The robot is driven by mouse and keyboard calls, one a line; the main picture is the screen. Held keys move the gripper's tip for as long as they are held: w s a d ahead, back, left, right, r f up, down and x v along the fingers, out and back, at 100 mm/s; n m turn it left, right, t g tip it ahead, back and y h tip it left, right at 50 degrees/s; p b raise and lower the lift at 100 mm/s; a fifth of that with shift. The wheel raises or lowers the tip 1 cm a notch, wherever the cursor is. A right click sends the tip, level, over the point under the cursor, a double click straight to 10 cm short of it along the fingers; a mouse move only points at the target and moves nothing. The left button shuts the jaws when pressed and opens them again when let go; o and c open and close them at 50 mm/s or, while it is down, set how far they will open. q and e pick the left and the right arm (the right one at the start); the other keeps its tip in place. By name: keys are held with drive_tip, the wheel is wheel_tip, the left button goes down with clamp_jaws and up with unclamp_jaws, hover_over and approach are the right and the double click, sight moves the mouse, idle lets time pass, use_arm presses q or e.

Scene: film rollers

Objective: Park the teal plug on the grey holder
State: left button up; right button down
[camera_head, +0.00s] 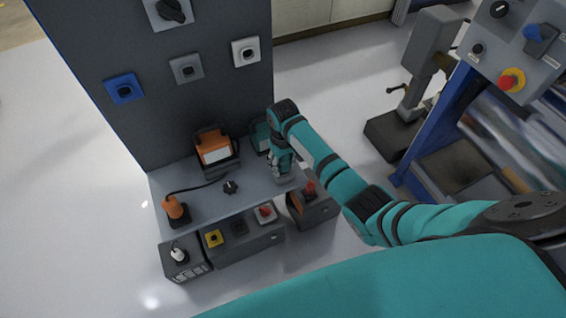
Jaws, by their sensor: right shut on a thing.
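My right gripper (284,176) reaches down over the right end of the grey shelf (205,206), in front of a teal-cased unit (260,134). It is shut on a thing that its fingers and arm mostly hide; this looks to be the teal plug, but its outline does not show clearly. The grey holder cannot be made out apart from the gripper; whether the plug touches it cannot be told. My left gripper is not in view.
An orange plug (175,208) stands at the shelf's left end, cabled to an orange unit (213,148). Blue (124,88), grey (186,68) and white (246,51) sockets are on the dark panel. Button boxes (238,237) stand in front, below.

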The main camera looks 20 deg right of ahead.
drive_tip(key=shift+r+p, duration=0.1)
drive_tip(key=shift+p, duration=0.8)
idle(0.8)
drive_tip(key=shift+f, duration=0.6)
drive_tip(key=c, duration=0.7)
unclamp_jaws()
